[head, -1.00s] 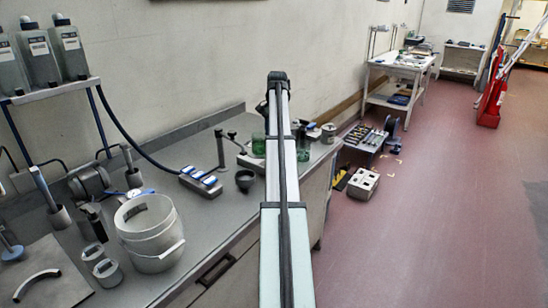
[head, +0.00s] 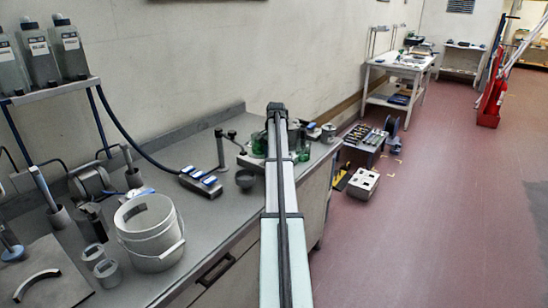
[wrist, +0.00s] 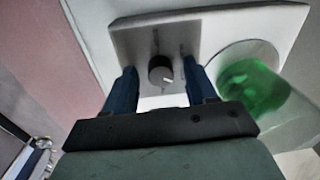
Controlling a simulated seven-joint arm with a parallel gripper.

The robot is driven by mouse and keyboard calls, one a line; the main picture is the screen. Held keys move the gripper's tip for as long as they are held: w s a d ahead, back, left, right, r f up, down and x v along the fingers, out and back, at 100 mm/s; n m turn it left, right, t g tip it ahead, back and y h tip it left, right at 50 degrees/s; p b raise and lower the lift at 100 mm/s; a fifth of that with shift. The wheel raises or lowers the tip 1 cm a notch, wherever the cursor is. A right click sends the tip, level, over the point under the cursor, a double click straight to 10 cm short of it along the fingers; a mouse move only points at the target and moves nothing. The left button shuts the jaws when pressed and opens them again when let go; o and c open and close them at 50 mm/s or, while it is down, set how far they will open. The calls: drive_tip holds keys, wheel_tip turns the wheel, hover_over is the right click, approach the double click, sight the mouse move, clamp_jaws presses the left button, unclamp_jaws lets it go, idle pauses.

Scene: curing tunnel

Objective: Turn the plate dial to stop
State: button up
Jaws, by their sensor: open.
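The dial (wrist: 160,68) is a small dark round knob with a pale pointer mark toward its lower right. It sits on a light grey plate (wrist: 221,32), seen close in the wrist view. My gripper (wrist: 161,80) is open, with one blue finger to each side of the dial. Gaps show between the fingers and the knob in the picture; I cannot tell how deep the fingertips reach. In the head view my arm hides the gripper and the dial.
On the bench are a white bucket (head: 150,238), a dark small bowl (head: 245,180) and a block with blue switches (head: 201,183). Red floor lies right of the bench.

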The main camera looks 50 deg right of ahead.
clamp_jaws()
idle(0.5)
drive_tip(key=shift+n, duration=0.3)
drive_tip(key=n, duration=1.1)
drive_tip(key=shift+d+n+y, duration=0.1)
drive_tip(key=shift+n+y, duration=0.2)
drive_tip(key=shift+n, duration=0.1)
drive_tip(key=n, duration=0.6)
drive_tip(key=shift+g, duration=0.3)
drive_tip(key=n, duration=0.5)
drive_tip(key=shift+n, duration=0.4)
